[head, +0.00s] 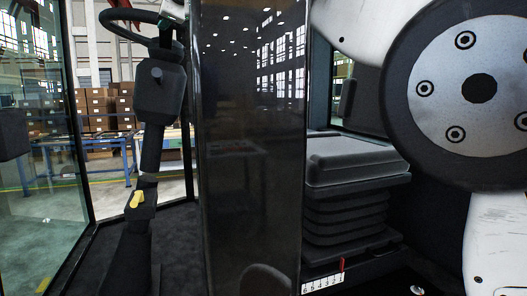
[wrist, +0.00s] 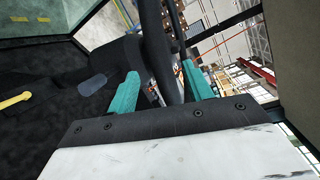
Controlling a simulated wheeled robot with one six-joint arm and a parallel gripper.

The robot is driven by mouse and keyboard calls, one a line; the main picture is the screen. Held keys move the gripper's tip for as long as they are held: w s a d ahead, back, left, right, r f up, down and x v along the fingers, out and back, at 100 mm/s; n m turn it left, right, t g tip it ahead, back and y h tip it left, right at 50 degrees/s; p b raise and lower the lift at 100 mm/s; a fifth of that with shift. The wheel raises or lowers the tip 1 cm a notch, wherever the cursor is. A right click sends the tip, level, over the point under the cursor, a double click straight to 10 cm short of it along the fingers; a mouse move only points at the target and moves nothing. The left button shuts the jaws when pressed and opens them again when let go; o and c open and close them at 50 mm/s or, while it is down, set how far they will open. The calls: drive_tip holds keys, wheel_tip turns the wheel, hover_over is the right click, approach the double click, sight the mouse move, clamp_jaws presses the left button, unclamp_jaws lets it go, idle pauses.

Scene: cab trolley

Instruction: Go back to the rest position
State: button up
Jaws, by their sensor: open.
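My gripper (wrist: 161,70) shows in the wrist view with its two teal fingers apart. A dark curved bar, which looks like part of the steering wheel (wrist: 152,40), passes between or just behind the fingers. I cannot tell whether they touch it. In the head view the steering wheel (head: 117,27) is at the upper left, on a dark steering column (head: 158,88). A small white and green piece at the wheel's right edge may be my gripper; most of it is hidden. Nothing is seen held.
A dark glossy pillar (head: 253,150) fills the middle of the head view. A grey seat (head: 355,160) stands right of it. A yellow lever (head: 136,199) sits low on the column. Glass panes (head: 40,150) enclose the left; boxes (head: 105,105) and workbenches are outside.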

drive_tip(key=shift+x, duration=3)
drive_tip(key=shift+w+d, duration=0.1)
drive_tip(key=shift+d, duration=0.1)
